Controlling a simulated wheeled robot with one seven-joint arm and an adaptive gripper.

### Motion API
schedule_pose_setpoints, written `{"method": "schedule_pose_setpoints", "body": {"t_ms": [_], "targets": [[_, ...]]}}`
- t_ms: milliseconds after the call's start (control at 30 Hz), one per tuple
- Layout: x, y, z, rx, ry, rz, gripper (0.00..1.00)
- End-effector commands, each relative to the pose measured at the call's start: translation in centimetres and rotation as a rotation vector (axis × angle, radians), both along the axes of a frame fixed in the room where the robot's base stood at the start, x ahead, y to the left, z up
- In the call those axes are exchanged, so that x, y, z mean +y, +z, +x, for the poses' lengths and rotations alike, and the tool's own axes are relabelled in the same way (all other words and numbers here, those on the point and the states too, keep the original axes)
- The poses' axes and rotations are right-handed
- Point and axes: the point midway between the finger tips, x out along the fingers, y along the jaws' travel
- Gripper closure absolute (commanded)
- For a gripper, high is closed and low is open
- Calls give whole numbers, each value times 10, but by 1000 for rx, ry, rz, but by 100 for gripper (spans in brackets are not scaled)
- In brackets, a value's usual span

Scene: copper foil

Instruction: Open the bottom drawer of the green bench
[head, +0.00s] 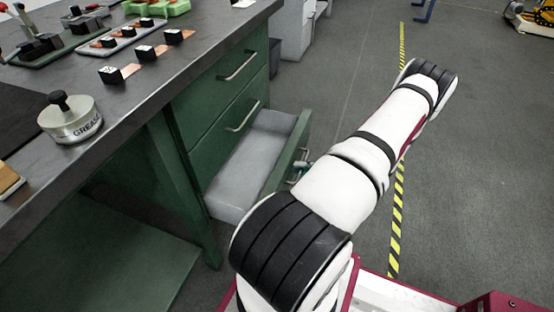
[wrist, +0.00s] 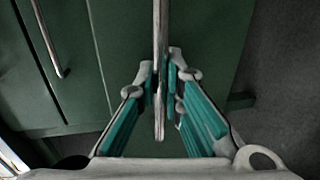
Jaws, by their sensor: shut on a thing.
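The green bench (head: 178,112) stands at the left with a dark worktop. Its bottom drawer (head: 240,165) is pulled well out, and its grey, empty inside shows in the head view. In the wrist view the drawer's green front (wrist: 215,40) fills the middle. My gripper (wrist: 165,75) is shut on the metal bar handle (wrist: 160,30) of that drawer, with its teal fingers on both sides of the bar. In the head view my arm hides most of the gripper; a small part shows beside the drawer front.
Two closed drawers (head: 228,85) with bar handles are above the open one. A grease tin (head: 70,118) and several small parts stand on the worktop (head: 150,85). Grey floor (head: 470,180) with a yellow-black stripe (head: 396,225) is clear to the right.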

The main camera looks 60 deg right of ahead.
Motion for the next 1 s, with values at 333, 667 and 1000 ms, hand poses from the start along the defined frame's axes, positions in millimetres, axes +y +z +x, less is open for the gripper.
{"method": "schedule_pose_setpoints", "body": {"t_ms": [333, 667, 1000], "targets": [[-6, -2, -81, 0, 1, 1, 100], [-8, 0, -104, -2, 1, 1, 100], [-8, 0, -104, -1, 1, 1, 85]]}}
